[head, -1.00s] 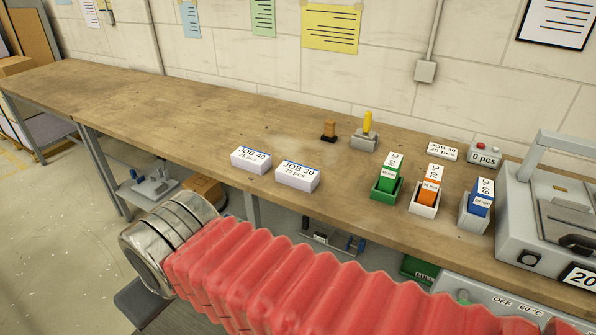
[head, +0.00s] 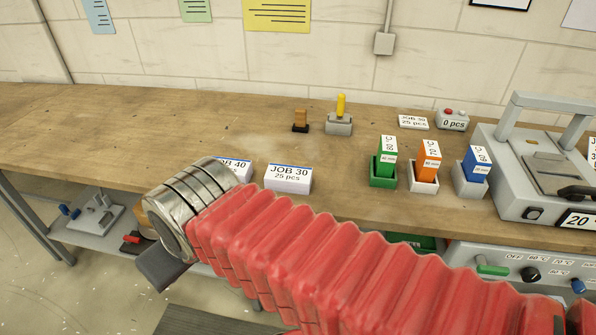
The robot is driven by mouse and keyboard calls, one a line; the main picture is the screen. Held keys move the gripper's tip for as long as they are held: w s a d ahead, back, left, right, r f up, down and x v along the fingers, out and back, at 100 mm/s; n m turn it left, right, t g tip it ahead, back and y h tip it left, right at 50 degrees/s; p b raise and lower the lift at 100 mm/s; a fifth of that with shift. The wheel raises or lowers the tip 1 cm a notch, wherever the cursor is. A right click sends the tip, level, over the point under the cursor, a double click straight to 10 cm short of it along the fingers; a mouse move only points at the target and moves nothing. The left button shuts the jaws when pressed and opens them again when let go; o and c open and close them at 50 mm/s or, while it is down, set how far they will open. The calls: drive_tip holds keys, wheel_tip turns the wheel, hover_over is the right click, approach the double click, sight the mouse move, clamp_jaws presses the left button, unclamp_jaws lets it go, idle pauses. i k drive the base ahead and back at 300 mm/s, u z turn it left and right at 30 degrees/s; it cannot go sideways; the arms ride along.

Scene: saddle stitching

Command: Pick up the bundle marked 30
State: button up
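The bundle marked JOB 30, 25 pcs (head: 288,180) is a white block with a blue stripe. It lies on the workbench near its front edge. The similar bundle marked JOB 40 (head: 235,166) is just left of it, partly hidden by the metal end of my arm. My red bellows arm crosses the foreground, in front of and below the JOB 30 bundle. A dark grey part (head: 163,266) hangs below the metal end, perhaps part of my gripper. No fingers show, so I cannot tell whether it is open. Nothing visibly holds the JOB 30 bundle.
Green (head: 384,165), orange (head: 426,169) and blue (head: 473,173) tagged blocks stand in holders to the right. A grey machine (head: 535,170) is at far right. Behind are a yellow-handled tool (head: 340,115) and a JOB 30 card (head: 413,122). The bench (head: 90,130) is clear at left.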

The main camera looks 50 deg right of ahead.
sight(281, 178)
drive_tip(key=z, duration=0.5)
drive_tip(key=i, duration=0.85)
drive_tip(key=z, duration=0.45)
